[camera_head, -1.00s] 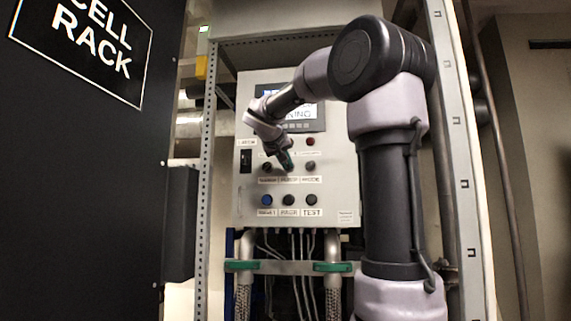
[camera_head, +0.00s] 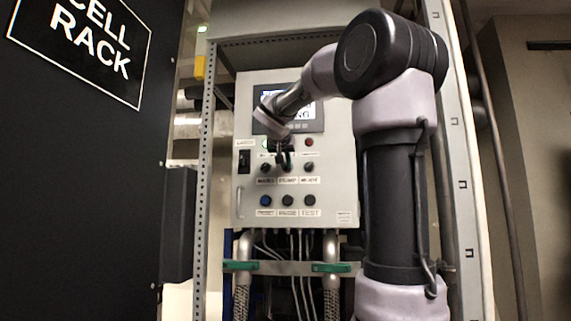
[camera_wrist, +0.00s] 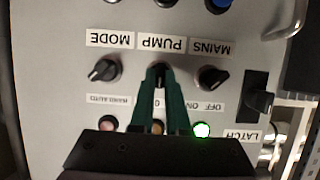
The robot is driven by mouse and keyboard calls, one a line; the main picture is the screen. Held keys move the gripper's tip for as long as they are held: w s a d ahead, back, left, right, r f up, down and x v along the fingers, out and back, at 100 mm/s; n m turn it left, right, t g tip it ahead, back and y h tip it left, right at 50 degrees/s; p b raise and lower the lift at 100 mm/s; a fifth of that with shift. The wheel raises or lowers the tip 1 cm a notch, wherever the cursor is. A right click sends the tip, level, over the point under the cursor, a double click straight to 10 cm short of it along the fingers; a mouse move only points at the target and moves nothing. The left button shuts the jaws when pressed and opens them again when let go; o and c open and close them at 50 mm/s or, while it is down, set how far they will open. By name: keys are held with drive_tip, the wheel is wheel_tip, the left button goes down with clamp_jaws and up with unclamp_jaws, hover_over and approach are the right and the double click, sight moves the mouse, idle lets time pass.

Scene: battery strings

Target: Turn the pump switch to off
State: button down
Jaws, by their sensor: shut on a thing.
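The pump switch (camera_wrist: 158,76) is a small black knob in the middle of its row on the grey control panel (camera_head: 344,190), beside the label PUMP (camera_wrist: 161,44). The wrist view shows the panel upside down. My gripper (camera_wrist: 158,72) is shut on the pump switch, one green finger on each side of it. The fingers hide most of the knob and part of its position labels, so I cannot tell its setting. In the head view my gripper (camera_head: 284,164) reaches the panel's middle column.
The mode knob (camera_wrist: 104,70) and mains knob (camera_wrist: 214,77) sit close on either side. A lit green lamp (camera_wrist: 201,130) and a black latch (camera_wrist: 261,101) are near. Below are a blue button (camera_head: 266,200) and black ones. The cell rack (camera_head: 85,150) stands at left.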

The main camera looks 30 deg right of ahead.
drive_tip(key=c, duration=0.9)
unclamp_jaws()
drive_tip(key=v, duration=1.1)
drive_tip(key=s+a+f+n+g+y, duration=0.1)
drive_tip(key=s+a+f+y, duration=0.2)
drive_tip(key=s+f, duration=0.3)
drive_tip(key=s+a+f+g+y, duration=0.1)
drive_tip(key=s+a+f+y, duration=0.2)
drive_tip(key=f, duration=1.2)
drive_tip(key=s+a+f+n+g+y, duration=0.1)
drive_tip(key=s+a+f+g+y, duration=0.1)
drive_tip(key=s+f, duration=0.7)
drive_tip(key=shift+a+f+n+y, duration=0.3)
drive_tip(key=shift+a+f+y, duration=0.5)
drive_tip(key=shift+f, duration=0.15)
